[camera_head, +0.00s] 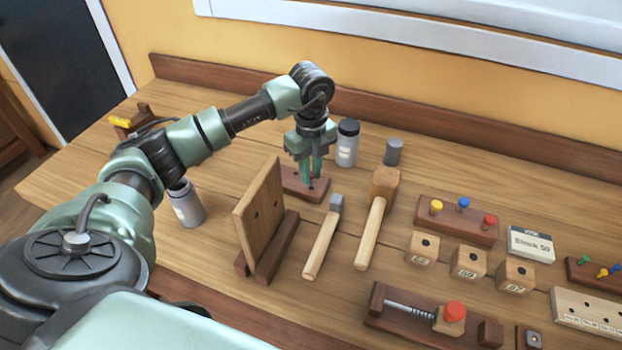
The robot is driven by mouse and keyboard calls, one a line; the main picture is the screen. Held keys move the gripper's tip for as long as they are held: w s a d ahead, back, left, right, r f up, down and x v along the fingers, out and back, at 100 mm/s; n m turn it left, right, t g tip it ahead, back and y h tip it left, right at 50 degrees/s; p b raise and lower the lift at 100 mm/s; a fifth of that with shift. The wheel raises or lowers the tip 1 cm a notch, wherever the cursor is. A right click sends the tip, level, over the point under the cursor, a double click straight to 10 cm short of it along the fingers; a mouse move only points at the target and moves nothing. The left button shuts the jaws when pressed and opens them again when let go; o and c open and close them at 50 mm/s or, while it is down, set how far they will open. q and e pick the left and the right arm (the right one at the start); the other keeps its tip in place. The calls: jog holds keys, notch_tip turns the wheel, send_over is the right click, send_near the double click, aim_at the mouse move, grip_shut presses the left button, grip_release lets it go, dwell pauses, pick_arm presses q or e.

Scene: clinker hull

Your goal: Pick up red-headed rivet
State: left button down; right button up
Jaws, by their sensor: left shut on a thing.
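A red-headed rivet (489,221) stands at the right end of a dark wooden rack (458,226), beside a blue-headed rivet (463,203) and a yellow-headed rivet (436,207). My left gripper (312,186) is well to the left of this rack. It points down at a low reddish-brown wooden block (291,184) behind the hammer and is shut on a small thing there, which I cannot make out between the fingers. My right gripper is not in view.
Numbered wooden blocks (468,263) and a red-knobbed clamp (416,318) are at front right. A bottle (347,145) and a grey cylinder (393,152) stand behind.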

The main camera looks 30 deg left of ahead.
pick_arm(q)
notch_tip(320, 180, up, 17)
jog(key=shift+r, duration=0.1)
dwell(0.4)
